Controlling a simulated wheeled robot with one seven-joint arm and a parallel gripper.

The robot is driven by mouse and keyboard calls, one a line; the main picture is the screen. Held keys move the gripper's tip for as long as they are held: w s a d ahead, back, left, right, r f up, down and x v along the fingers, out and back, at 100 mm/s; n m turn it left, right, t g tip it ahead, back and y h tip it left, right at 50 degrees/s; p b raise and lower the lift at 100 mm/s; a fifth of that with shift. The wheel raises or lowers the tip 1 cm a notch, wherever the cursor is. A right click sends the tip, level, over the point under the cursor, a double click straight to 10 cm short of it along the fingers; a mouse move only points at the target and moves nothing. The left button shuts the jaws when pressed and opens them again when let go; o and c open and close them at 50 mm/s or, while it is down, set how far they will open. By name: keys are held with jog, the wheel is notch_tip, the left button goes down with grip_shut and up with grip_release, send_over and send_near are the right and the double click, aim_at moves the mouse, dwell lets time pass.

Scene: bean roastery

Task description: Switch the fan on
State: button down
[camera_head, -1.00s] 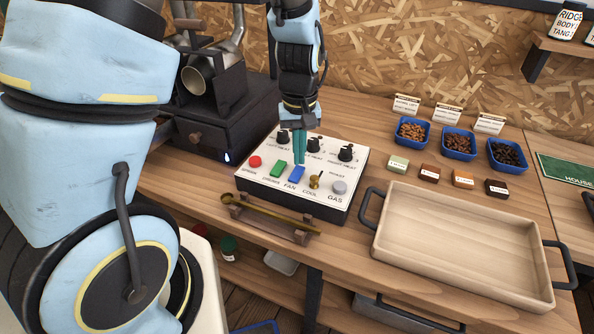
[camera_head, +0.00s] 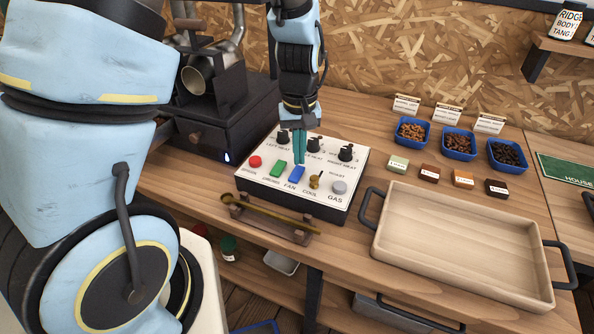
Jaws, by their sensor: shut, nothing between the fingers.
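The control panel (camera_head: 281,189) is a white-topped box on the wooden counter. Its blue rocker (camera_head: 297,174) stands above the label FAN. A green rocker (camera_head: 278,169) is to its left, a brass toggle (camera_head: 315,181) marked COOL to its right. My gripper (camera_head: 299,161) points down over the panel, its teal fingers shut and empty. The fingertips are right at the back edge of the blue rocker; I cannot tell whether they touch it. The rocker's tilt is too small to read.
A red button (camera_head: 254,162), a grey GAS knob (camera_head: 339,187) and black heat knobs (camera_head: 346,153) share the panel. A spoon (camera_head: 270,212) rests on a stand in front. A wooden tray (camera_head: 470,287) lies right, and the dark roaster (camera_head: 215,120) stands behind left.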

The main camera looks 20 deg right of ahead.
aim_at(298, 168)
jog(key=shift+f+b, duration=0.6)
jog(key=shift+f, duration=0.35)
dwell(0.4)
jog(key=shift+r+p, duration=3.15)
jog(key=shift+r, duration=0.45)
jog(key=shift+a, duration=0.1)
jog(key=a+r, duration=0.4)
jog(key=a, duration=0.8)
jog(key=w+a+r+n+t, duration=0.1)
jog(key=a+r, duration=0.3)
jog(key=a, duration=0.9)
jog(key=shift+r+t+b, duration=0.25)
jog(key=shift+t+b, duration=0.05)
jog(key=shift+b, duration=0.05)
